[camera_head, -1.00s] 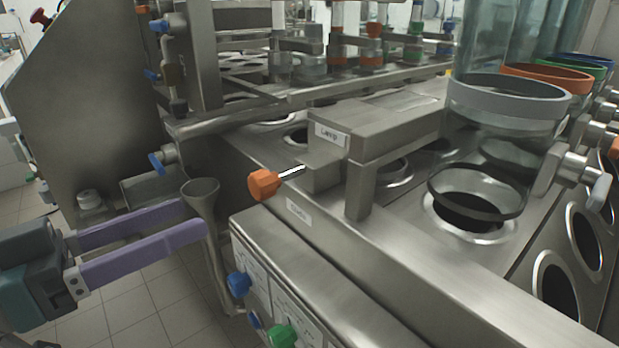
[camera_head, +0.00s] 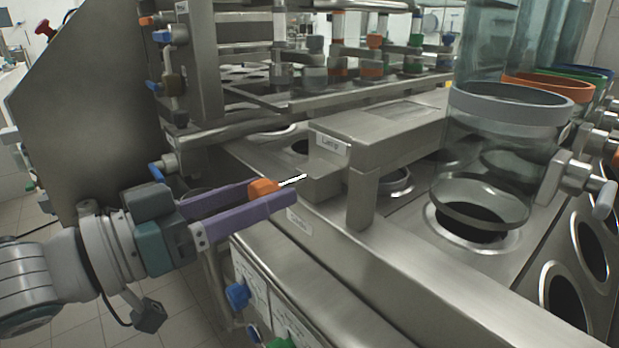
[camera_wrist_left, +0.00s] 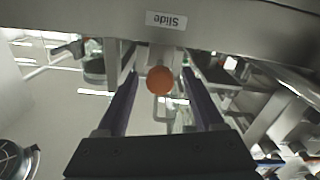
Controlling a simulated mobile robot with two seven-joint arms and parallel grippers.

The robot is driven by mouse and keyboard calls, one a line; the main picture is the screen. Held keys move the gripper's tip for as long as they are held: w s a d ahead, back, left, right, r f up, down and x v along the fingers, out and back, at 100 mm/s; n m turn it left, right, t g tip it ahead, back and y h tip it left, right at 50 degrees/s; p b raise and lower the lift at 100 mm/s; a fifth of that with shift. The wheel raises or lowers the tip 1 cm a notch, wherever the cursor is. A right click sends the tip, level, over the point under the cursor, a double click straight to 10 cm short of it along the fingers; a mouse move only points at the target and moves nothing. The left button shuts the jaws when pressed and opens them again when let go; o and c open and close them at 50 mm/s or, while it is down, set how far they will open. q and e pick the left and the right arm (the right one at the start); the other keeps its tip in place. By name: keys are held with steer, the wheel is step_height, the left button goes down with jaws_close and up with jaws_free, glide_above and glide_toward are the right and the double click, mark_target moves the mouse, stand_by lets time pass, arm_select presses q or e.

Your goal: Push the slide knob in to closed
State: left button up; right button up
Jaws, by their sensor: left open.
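The orange slide knob (camera_head: 263,188) sits on a thin metal rod that sticks out of a steel block (camera_head: 322,175) on the machine. A length of bare rod shows between knob and block. My left gripper (camera_head: 272,192) is open, its two purple fingers on either side of the knob. In the left wrist view the round orange knob (camera_wrist_left: 160,80) lies between the fingertips with a gap on each side, below a plate labelled "Slide" (camera_wrist_left: 166,20). My right gripper is not in view.
A blue knob (camera_head: 237,295) and a green knob (camera_head: 281,343) are on the front panel below. A clear cylinder with a grey rim (camera_head: 510,103) stands at the right. A steel housing (camera_head: 385,135) lies behind the slide block.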

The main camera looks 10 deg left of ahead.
arm_select(q)
jaws_close()
stand_by(0.4)
stand_by(0.9)
